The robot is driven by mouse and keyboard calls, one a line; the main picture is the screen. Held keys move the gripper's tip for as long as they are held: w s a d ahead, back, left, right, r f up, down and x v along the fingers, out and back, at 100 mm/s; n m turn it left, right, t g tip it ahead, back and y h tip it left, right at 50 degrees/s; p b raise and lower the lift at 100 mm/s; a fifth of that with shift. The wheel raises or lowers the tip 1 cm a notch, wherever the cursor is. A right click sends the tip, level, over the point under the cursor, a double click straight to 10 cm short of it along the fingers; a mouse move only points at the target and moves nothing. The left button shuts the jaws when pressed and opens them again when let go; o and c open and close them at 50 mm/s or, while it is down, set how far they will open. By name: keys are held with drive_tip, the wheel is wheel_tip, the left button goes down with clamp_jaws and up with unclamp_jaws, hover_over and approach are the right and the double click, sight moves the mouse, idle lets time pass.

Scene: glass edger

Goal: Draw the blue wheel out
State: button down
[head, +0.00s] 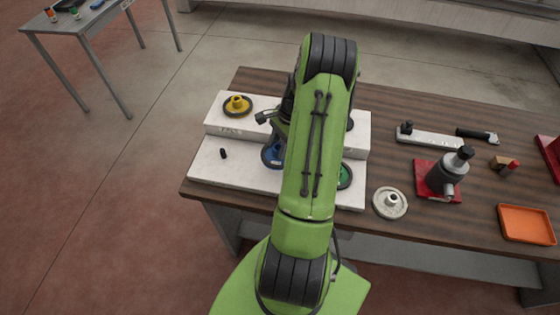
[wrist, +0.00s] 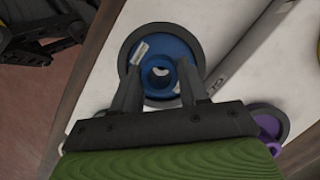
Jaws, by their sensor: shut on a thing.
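The blue wheel (wrist: 178,50) has a dark rim and a raised blue hub with a hole. In the wrist view it lies over the white block, and the two fingers of my gripper (wrist: 160,78) stand on either side of the hub, shut on it. In the head view only the left part of the blue wheel (head: 268,154) shows on the lower step of the white block (head: 225,168). My green arm hides the rest of it and the gripper's fingers. I cannot tell whether the wheel touches the block.
A yellow wheel (head: 237,104) sits on the upper step. A green wheel (head: 345,176) is right of my arm, and a purple wheel (wrist: 268,125) shows in the wrist view. A small black peg (head: 223,154) stands at left. A grey wheel (head: 390,202), red-based jack (head: 440,182) and orange tray (head: 526,224) are at right.

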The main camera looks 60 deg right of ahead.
drive_tip(key=shift+r+p, duration=0.35)
drive_tip(key=shift+r, duration=0.3)
drive_tip(key=shift+r, duration=0.1)
wheel_tip(320, 180, up, 4)
drive_tip(key=p, duration=0.2)
drive_tip(key=shift+p, duration=0.4)
